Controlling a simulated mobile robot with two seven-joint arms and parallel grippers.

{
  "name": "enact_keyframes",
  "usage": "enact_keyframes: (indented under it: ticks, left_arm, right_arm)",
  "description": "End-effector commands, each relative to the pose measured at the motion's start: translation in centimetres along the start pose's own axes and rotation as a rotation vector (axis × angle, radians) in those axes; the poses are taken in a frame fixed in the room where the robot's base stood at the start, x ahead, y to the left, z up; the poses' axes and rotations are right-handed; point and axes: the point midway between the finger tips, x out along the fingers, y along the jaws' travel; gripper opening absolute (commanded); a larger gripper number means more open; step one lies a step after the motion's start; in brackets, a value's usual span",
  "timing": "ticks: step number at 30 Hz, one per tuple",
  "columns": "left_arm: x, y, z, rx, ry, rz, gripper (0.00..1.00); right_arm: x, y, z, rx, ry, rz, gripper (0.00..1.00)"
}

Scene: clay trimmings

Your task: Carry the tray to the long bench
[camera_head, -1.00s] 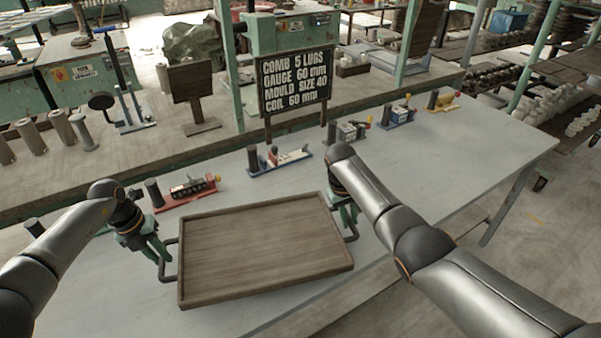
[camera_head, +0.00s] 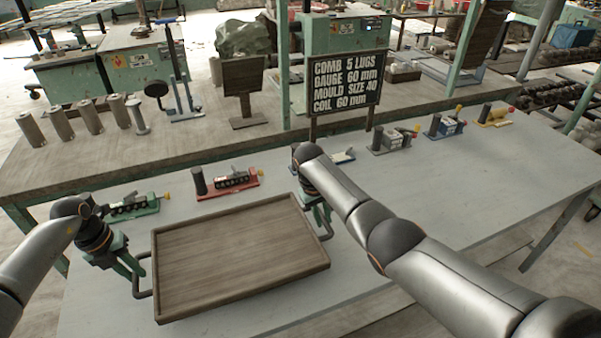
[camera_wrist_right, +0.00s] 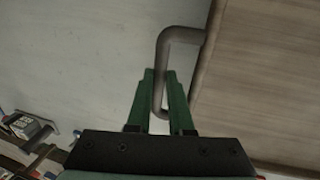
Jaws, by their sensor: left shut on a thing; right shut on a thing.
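The tray (camera_head: 240,255) is a flat, empty brown wooden tray with a low rim and dark loop handles at its two short ends. It is in front of me over the near part of a long grey-topped bench (camera_head: 440,190); I cannot tell whether it touches the top. My left gripper (camera_head: 138,274) is shut on the left handle. My right gripper (camera_head: 322,222) is shut on the right handle. In the right wrist view, the green fingers of the right gripper (camera_wrist_right: 160,80) close around the handle bar (camera_wrist_right: 164,60) beside the tray (camera_wrist_right: 260,80).
Small fixtures line the grey top's far side: a green one (camera_head: 133,206), a red one (camera_head: 228,182), and others further right. Behind is a wood-topped bench (camera_head: 60,175) with metal cylinders (camera_head: 90,114) and a black sign (camera_head: 344,82). The grey top is clear at right.

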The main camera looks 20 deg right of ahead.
Motion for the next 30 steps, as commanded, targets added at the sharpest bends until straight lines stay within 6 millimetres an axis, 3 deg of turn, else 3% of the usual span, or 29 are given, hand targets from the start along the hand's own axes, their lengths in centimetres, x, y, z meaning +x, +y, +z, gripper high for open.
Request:
enact_keyframes:
  ticks: [14,30]
  left_arm:
    - [0.2,0.1,0.1,0.000,-0.002,0.000,0.00]
    - [2.8,0.6,0.1,0.000,-0.002,0.000,0.00]
  right_arm:
    - [0.2,0.0,-0.1,0.000,0.002,0.001,0.00]
    - [2.8,-0.6,-0.1,0.000,0.003,0.001,0.00]
